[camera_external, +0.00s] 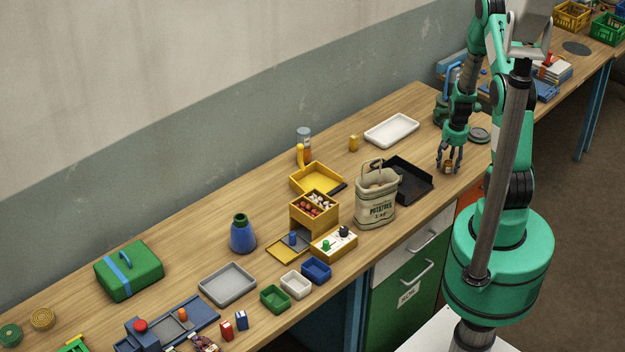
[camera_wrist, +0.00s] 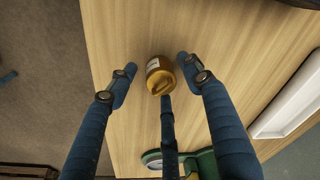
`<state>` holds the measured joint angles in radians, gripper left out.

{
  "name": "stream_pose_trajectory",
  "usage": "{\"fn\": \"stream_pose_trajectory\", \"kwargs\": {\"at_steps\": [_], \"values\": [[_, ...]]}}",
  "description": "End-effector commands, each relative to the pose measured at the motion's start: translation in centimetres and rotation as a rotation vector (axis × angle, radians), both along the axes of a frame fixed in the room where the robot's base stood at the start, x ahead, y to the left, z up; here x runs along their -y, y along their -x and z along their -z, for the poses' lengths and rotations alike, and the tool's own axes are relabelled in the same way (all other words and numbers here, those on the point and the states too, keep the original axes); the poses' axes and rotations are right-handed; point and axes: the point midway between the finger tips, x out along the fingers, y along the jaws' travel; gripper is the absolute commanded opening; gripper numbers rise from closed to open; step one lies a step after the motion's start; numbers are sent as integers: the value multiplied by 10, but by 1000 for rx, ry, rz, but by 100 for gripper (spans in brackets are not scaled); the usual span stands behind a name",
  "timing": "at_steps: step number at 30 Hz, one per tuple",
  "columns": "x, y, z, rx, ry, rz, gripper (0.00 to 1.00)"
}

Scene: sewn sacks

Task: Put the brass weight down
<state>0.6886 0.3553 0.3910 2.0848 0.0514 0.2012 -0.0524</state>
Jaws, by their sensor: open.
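The brass weight (camera_external: 448,169) is on the wooden table near its right front edge. In the wrist view the weight (camera_wrist: 160,76) shows a pale label and a looped handle; I cannot tell for sure whether it stands or lies. My gripper (camera_external: 449,164) is low over the table, pointing down at the weight. In the wrist view the fingers of my gripper (camera_wrist: 158,73) are spread around the weight, with gaps between the side fingertips and it. The third finger comes very close to the weight from below in that view; contact is unclear.
A black tray (camera_external: 418,187) and a potato sack (camera_external: 375,207) stand left of my gripper. A white tray (camera_external: 391,129) and a small yellow object (camera_external: 353,143) lie farther back. Table wood around the weight is clear.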

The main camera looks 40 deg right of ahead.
Motion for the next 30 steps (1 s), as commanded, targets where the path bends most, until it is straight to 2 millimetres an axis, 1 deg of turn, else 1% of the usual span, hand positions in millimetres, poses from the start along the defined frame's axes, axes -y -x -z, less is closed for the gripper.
{"fn": "stream_pose_trajectory", "kwargs": {"at_steps": [8,21,27,30], "values": [[-1,2,-25,2,1,0,50],[-5,7,-86,2,2,0,50],[-6,10,-107,1,1,0,50],[-7,10,-112,0,0,0,50]]}}
